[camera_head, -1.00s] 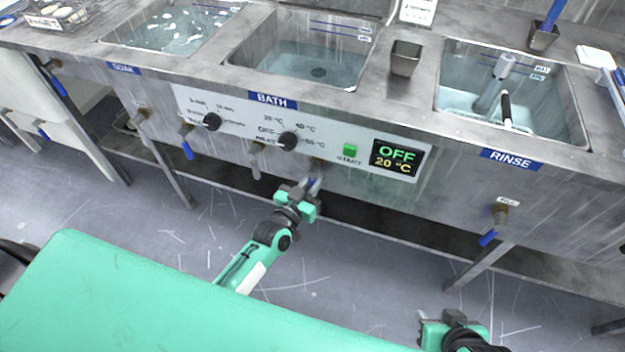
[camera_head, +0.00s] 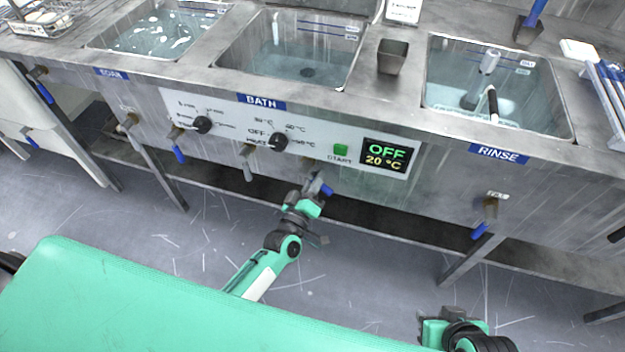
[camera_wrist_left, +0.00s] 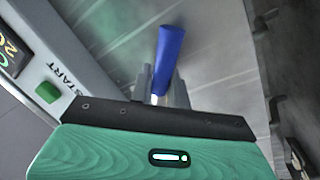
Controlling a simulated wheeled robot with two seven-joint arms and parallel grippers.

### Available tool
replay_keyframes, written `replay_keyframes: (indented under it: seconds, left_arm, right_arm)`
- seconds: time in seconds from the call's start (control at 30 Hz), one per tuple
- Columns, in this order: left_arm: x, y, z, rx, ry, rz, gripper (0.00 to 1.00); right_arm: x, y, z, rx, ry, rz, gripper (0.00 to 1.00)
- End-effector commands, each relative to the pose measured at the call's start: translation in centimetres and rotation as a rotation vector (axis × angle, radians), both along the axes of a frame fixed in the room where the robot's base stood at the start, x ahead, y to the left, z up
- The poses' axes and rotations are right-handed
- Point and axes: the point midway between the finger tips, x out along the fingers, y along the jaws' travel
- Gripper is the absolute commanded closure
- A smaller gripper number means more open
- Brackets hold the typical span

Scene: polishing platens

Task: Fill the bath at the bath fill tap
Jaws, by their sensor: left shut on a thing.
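The bath basin (camera_head: 252,78) is in the middle of the counter in the head view, with shallow clear water and level lines on its back wall. A pale upright streak (camera_head: 276,30) shows at its back left; I cannot tell if it is running water. Below the bath panel, near the START button, is a tap with a blue lever (camera_head: 327,190). My left gripper (camera_head: 314,187) is shut on this lever. In the left wrist view the blue lever (camera_wrist_left: 169,55) stands out between the fingers. My right gripper (camera_head: 452,316) is low at right, away from the counter, its jaws unclear.
The display (camera_head: 386,155) reads OFF, 20 °C, beside a green START button (camera_head: 341,150). The rinse basin (camera_head: 430,100) is right, with its own blue-handled tap (camera_head: 484,222). The soak basin (camera_head: 98,42) is left. Another blue-handled tap (camera_head: 178,153) hangs below the dials.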

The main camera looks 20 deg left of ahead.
Motion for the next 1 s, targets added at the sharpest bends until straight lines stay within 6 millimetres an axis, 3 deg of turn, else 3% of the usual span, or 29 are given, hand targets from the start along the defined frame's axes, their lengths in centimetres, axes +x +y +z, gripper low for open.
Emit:
replay_keyframes:
  seconds: [0.37, 0.9, 0.93, 1.0]
  left_arm:
    - [-0.03, -0.37, 0.47, -0.155, 0.006, 0.0, 1.0]
    - [-0.03, -0.39, 0.53, -0.175, 0.007, 0.001, 1.0]
    - [-0.03, -0.39, 0.53, -0.175, 0.007, 0.001, 0.77]
    - [-0.03, -0.38, 0.54, -0.174, 0.007, 0.001, 0.63]
  right_arm:
    - [-0.01, -0.09, -0.07, -0.002, 0.004, -0.002, 0.64]
    - [-0.01, -0.12, -0.14, -0.003, 0.006, -0.002, 0.64]
    - [-0.01, -0.12, -0.14, -0.003, 0.006, -0.002, 0.64]
    - [-0.01, -0.12, -0.13, -0.003, 0.006, -0.002, 0.64]
